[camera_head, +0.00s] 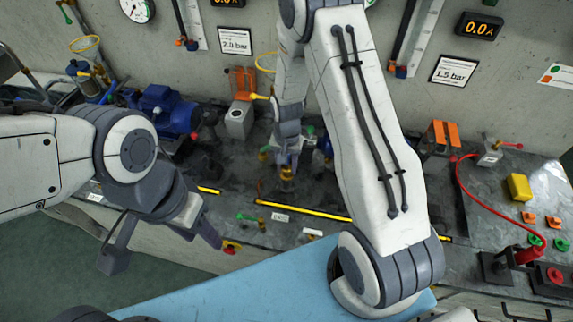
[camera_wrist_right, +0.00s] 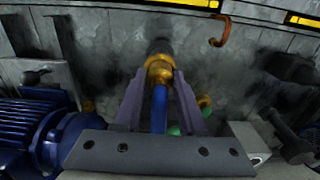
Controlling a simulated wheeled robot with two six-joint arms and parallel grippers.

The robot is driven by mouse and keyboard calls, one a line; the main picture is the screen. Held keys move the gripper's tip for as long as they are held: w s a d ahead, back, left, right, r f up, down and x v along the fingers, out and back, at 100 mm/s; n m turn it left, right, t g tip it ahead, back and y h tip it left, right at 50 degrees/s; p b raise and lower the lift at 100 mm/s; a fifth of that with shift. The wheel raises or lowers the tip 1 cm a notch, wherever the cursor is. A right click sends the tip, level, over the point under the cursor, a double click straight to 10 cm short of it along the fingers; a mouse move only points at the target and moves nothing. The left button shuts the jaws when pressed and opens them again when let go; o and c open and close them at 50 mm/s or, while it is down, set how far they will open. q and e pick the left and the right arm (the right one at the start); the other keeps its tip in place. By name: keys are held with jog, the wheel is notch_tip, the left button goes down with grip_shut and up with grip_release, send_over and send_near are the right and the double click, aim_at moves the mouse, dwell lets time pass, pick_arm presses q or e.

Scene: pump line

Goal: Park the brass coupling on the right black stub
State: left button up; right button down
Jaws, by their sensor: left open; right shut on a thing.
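The brass coupling (camera_wrist_right: 159,70) is between the fingertips of my right gripper (camera_wrist_right: 160,82) in the right wrist view; the gripper is shut on it. A dark round stub (camera_wrist_right: 158,47) is in line with the coupling on its far side, and a blue pipe (camera_wrist_right: 159,108) on its near side. I cannot tell whether this dark stub is the right black one. In the head view the coupling (camera_head: 287,173) is small, below my right gripper (camera_head: 287,160). My left gripper (camera_head: 165,248) is open and empty in front of the bench edge.
A blue motor (camera_wrist_right: 38,130) is close on the left of my right gripper, and dark-handled fittings (camera_wrist_right: 288,140) are on the right. A copper hook (camera_wrist_right: 222,32) is beyond. Yellow strips (camera_head: 305,210) mark the bench front. A red cable (camera_head: 480,205) loops at the right.

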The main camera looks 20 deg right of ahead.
jog(key=shift+f, duration=0.2)
dwell(0.5)
jog(key=shift+c, duration=2)
grip_release()
jog(key=shift+r+p, duration=2.3)
jog(key=shift+r, duration=0.7)
jog(key=shift+r, duration=0.25)
notch_tip(320, 180, up, 10)
jog(key=b, duration=0.2)
